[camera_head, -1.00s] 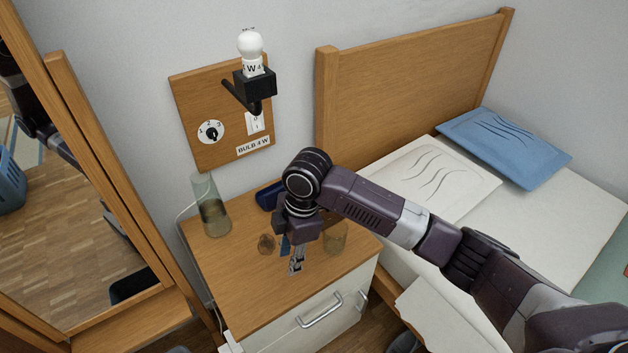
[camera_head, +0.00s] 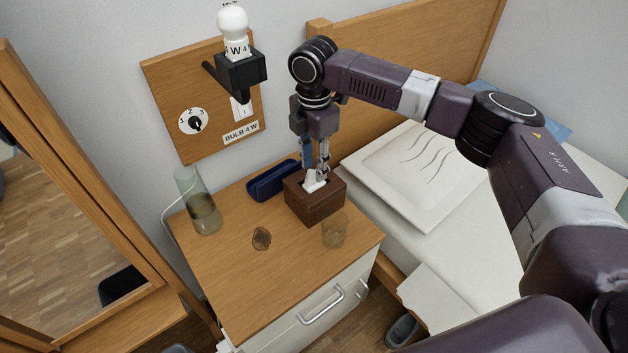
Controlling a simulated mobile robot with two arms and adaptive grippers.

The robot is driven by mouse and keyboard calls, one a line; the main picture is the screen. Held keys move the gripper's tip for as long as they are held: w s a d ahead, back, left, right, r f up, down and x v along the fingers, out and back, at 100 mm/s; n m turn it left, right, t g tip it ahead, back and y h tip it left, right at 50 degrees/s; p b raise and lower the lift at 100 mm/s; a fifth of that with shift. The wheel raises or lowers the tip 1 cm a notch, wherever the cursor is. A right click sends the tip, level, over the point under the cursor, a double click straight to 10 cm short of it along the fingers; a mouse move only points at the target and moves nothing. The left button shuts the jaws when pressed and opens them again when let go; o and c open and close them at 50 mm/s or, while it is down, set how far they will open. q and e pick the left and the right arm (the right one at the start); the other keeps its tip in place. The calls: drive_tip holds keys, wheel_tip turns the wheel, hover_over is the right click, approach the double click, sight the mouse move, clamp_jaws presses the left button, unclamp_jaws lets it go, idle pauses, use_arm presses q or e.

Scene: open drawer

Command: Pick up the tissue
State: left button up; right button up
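A white tissue (camera_head: 312,183) sticks up from the top of a brown tissue box (camera_head: 314,207) on the wooden bedside cabinet. My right gripper (camera_head: 319,174) points down over the box, with its fingertips right at the tissue. The fingers overlap one another from this angle, so I cannot tell whether they are apart or closed on the tissue. The tissue's lower end is inside the box. My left gripper is not in view.
On the cabinet (camera_head: 222,280), a blue case (camera_head: 272,182) lies behind the box, a glass (camera_head: 335,232) stands in front, and a small brown item (camera_head: 261,238) and a tall vase (camera_head: 203,207) are to the left. The bed with a white pillow (camera_head: 425,175) is at right.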

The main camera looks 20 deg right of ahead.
sight(314, 168)
drive_tip(key=shift+f, duration=1.35)
clamp_jaws()
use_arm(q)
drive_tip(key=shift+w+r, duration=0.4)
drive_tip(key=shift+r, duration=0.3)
use_arm(e)
drive_tip(key=shift+r, duration=0.1)
drive_tip(key=shift+r, duration=0.3)
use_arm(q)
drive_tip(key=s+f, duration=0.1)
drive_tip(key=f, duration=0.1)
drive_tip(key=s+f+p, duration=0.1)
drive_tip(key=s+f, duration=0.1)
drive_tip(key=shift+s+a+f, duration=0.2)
use_arm(e)
wheel_tip(314, 168, up, 9)
drive_tip(key=shift+r, duration=0.15)
